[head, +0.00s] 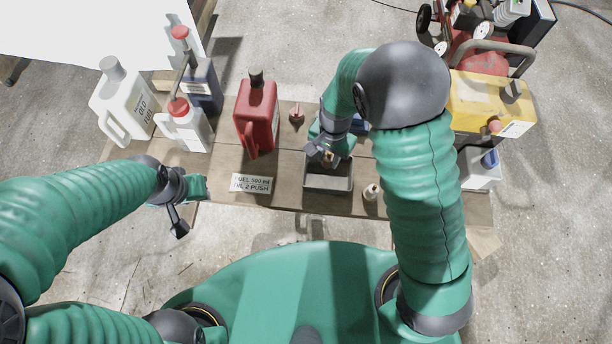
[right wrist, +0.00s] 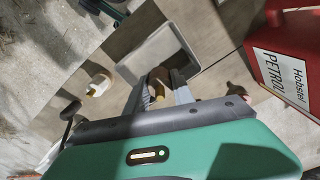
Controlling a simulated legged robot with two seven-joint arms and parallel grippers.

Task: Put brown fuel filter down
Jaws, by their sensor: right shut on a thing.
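The brown fuel filter (right wrist: 160,82) is between the fingers of my right gripper (right wrist: 162,88). In the head view the filter (head: 328,157) shows as a small brown spot at the tips of my right gripper (head: 326,153), over the grey tray (head: 330,182). The tray also shows in the right wrist view (right wrist: 184,42), just beyond the fingers. I cannot tell whether the filter touches the tray. My left gripper (head: 180,208) hangs by the front left edge of the table, away from the filter; its jaws are not clear.
A red petrol can (head: 257,118) stands left of the tray. A paper label (head: 251,184) lies on the wooden table (head: 222,165).

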